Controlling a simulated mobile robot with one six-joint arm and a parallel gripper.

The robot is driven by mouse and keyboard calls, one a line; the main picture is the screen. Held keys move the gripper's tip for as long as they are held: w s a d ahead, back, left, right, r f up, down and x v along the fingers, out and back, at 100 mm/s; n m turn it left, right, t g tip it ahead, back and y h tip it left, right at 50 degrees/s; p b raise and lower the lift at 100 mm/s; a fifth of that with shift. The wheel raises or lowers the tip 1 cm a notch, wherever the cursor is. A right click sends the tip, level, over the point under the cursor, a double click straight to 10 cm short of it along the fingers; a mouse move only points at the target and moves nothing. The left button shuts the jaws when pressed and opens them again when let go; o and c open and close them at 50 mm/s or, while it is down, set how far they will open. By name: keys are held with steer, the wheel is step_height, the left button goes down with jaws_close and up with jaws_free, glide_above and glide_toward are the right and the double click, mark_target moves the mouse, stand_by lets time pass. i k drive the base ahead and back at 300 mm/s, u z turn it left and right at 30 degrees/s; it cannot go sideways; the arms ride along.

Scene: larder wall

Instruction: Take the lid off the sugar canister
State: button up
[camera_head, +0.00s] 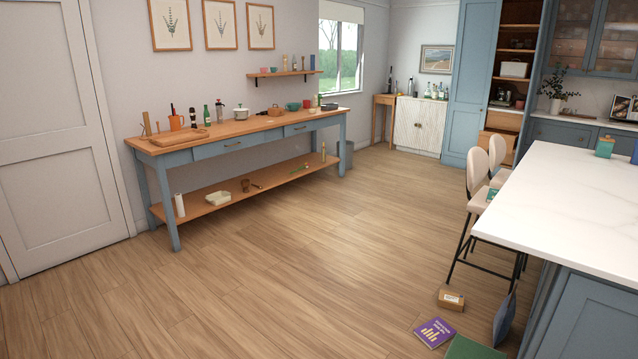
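No canister in view can be read as sugar. A small teal canister-like jar (604,147) with an orange-brown top stands on the white island worktop at the right; I cannot tell whether it is the sugar canister. A white lidded pot (240,114) stands on the long blue side table. Other small jars and bottles are too small to identify. My gripper is not in view.
The long side table (220,131) stands along the left wall. The island (570,210) fills the right, with pale stools (478,172) beside it. A cardboard box (451,299) and a purple book (435,331) lie on the floor. The middle floor is clear.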

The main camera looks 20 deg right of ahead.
mark_target(607, 138)
steer(key=z, duration=0.25)
steer(key=i, duration=0.85)
steer(key=z, duration=0.5)
steer(key=i, duration=2.05)
steer(key=z, duration=0.4)
steer(key=i, duration=1.75)
steer(key=z, duration=0.35)
steer(key=i, duration=2.4)
steer(key=z, duration=0.15)
